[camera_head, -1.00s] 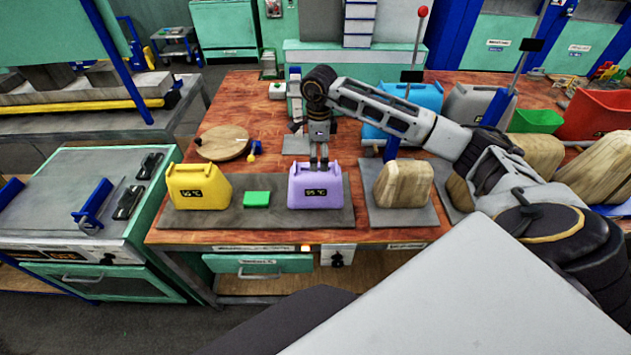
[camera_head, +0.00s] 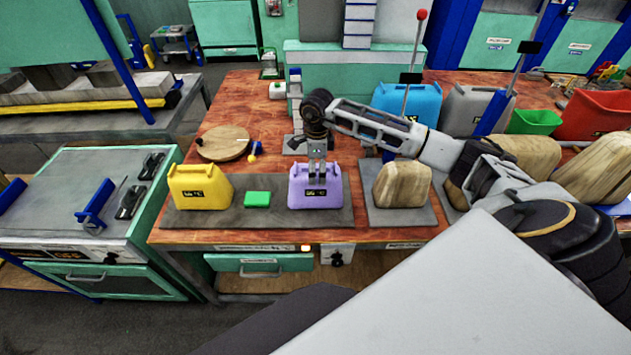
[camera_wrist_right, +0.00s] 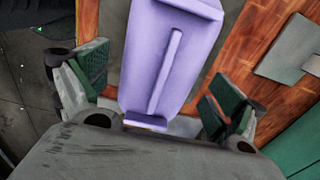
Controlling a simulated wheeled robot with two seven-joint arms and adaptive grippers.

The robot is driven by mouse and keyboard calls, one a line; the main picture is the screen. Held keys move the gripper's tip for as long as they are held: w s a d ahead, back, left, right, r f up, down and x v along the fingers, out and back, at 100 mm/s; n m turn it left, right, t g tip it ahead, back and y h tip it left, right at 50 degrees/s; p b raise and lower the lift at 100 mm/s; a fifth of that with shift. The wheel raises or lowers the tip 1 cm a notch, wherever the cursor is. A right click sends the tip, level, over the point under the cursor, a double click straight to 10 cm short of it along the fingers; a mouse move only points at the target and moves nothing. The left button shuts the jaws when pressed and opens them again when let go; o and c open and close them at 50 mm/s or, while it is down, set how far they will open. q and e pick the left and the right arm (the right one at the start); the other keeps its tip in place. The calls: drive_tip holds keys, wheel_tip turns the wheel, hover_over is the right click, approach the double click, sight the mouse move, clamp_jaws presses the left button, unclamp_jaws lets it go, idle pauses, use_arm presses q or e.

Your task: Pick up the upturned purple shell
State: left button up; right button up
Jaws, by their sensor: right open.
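The purple shell (camera_head: 316,190) stands on a dark grey mat (camera_head: 232,219) at the front of the wooden bench, between a green block and a wooden block. My right gripper (camera_head: 317,178) points down right at its top in the head view. In the right wrist view the purple shell (camera_wrist_right: 170,55) lies between the two spread fingers of my right gripper (camera_wrist_right: 160,90), with gaps on both sides. The gripper is open and holds nothing. My left gripper does not show.
On the same mat are a yellow shell (camera_head: 200,186) and a small green block (camera_head: 257,198). A wooden block (camera_head: 402,184) stands close to the right on another mat. A round wooden board (camera_head: 223,143) lies behind. Blue (camera_head: 408,108) and grey shells stand further back.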

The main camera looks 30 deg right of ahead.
idle(0.3)
drive_tip(key=shift+s, duration=0.1)
drive_tip(key=c, duration=1.4)
